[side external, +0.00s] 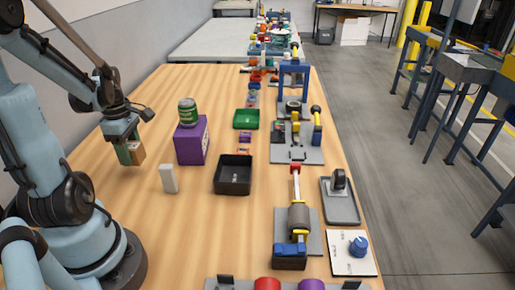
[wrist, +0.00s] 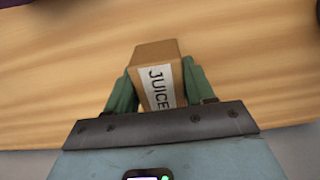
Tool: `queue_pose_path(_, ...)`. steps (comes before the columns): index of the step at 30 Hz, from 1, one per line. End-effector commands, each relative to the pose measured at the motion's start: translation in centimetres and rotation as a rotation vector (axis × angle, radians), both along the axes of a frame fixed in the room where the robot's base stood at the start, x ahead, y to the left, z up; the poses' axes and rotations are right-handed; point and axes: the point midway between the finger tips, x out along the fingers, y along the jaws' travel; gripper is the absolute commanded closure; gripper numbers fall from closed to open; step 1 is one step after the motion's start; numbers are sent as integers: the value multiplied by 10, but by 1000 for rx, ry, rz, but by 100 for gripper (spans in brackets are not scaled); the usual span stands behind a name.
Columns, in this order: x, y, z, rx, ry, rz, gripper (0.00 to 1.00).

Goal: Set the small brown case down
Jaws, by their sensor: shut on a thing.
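The small brown case (wrist: 157,54) is a cardboard-coloured box with a white label reading JUICE in the wrist view. My gripper (wrist: 155,88) is shut on it, with one green finger against each side. In the side external view my gripper (side external: 129,150) holds the case (side external: 138,153) at the left of the wooden table (side external: 120,205). The case looks a little above the tabletop, but the exact gap is hard to tell. Part of the case is hidden by the fingers.
A black bin (side external: 233,175) and green tray (side external: 245,119) are further right. Bare table lies around the case.

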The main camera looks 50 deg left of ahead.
Motion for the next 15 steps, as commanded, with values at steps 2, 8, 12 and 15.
queue_pose_path(2,0,1,-3,0,0,0,79)
queue_pose_path(8,0,1,-22,1,1,0,79)
queue_pose_path(12,0,1,-35,1,1,0,79)
queue_pose_path(15,0,1,-40,1,1,0,79)
